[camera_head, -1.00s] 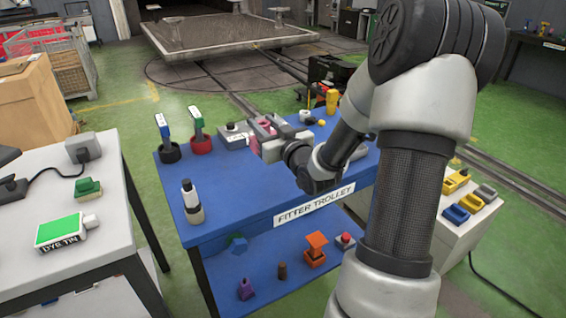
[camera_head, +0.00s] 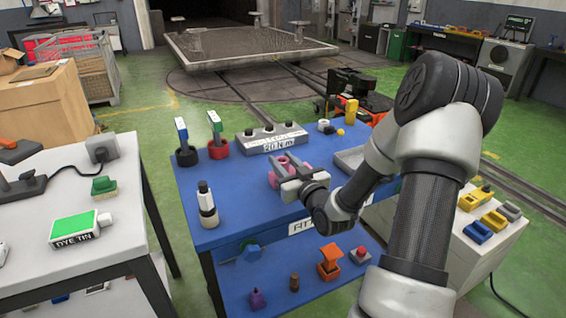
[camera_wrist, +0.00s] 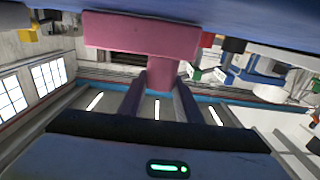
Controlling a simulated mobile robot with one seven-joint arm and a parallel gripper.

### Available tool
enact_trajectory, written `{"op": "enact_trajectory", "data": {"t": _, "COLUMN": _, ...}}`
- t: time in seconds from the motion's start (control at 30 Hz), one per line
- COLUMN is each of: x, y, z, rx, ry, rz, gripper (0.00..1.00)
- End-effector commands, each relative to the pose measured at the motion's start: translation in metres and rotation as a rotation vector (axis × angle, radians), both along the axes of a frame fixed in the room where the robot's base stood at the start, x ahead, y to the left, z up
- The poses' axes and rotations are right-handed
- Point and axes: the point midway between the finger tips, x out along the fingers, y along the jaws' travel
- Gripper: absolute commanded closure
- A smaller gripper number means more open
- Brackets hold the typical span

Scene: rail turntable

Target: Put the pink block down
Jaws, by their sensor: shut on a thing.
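The pink block (camera_head: 282,162) is in my gripper (camera_head: 286,177), over the middle of the blue trolley top (camera_head: 245,205). In the wrist view the pink block (camera_wrist: 140,33) shows a wide bar with a narrower stem, and the stem lies between the two fingers of my gripper (camera_wrist: 158,90). The blue surface shows close beside the bar at the top of that view. I cannot tell whether the block touches the trolley top. My gripper and wrist hide part of the block in the head view.
A grey box with knobs (camera_head: 272,138) stands behind the block. Blue-topped (camera_head: 185,143) and green-topped (camera_head: 216,137) upright tools stand at the back left, a bottle (camera_head: 207,205) at the front left. A grey tray (camera_head: 348,160) lies right, partly behind my arm.

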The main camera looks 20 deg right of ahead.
Motion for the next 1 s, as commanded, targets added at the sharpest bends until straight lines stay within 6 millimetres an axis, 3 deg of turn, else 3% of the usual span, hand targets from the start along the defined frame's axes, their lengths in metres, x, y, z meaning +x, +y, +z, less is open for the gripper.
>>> {"op": "enact_trajectory", "data": {"t": 0.13, "x": 0.000, "y": 0.000, "z": -0.004, "rx": 0.000, "ry": -0.002, "rz": 0.000, "gripper": 1.00}}
{"op": "enact_trajectory", "data": {"t": 0.17, "x": 0.000, "y": 0.000, "z": -0.003, "rx": 0.001, "ry": 0.000, "rz": 0.000, "gripper": 0.64}}
{"op": "enact_trajectory", "data": {"t": 0.27, "x": 0.000, "y": 0.000, "z": -0.003, "rx": 0.001, "ry": 0.001, "rz": 0.000, "gripper": 0.51}}
{"op": "enact_trajectory", "data": {"t": 0.63, "x": 0.000, "y": 0.000, "z": 0.003, "rx": 0.001, "ry": 0.001, "rz": 0.000, "gripper": 0.51}}
{"op": "enact_trajectory", "data": {"t": 0.77, "x": -0.021, "y": -0.001, "z": 0.000, "rx": 0.000, "ry": 0.004, "rz": -0.001, "gripper": 0.51}}
{"op": "enact_trajectory", "data": {"t": 1.0, "x": -0.074, "y": -0.003, "z": 0.000, "rx": 0.001, "ry": 0.003, "rz": -0.003, "gripper": 0.51}}
